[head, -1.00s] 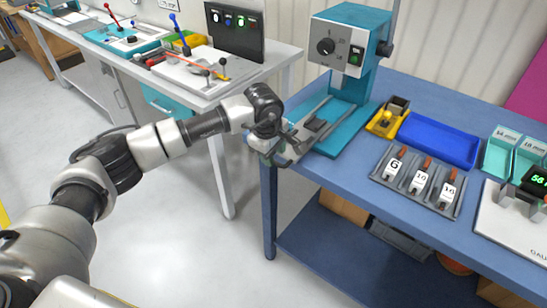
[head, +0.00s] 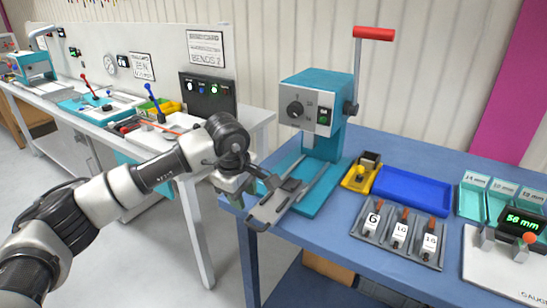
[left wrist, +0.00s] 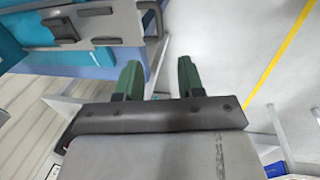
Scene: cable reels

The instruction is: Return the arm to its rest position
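My left arm reaches in from the left in the head view. Its gripper (head: 243,196) is at the front left corner of the blue table, beside a grey slotted plate (head: 272,207) at the front of the teal press (head: 322,140). In the left wrist view the two green fingers (left wrist: 158,80) stand apart with nothing between them. The grey plate (left wrist: 105,27) shows beyond them at the upper left; from the head view I cannot tell whether the gripper touches it. My right gripper is not in view.
The blue table (head: 305,235) carries a blue tray (head: 412,190), a yellow bin (head: 361,172), a rack of numbered pieces (head: 400,235) and a gauge (head: 505,255). A white bench (head: 258,118) stands behind my arm. Open floor (left wrist: 225,75) shows in the left wrist view.

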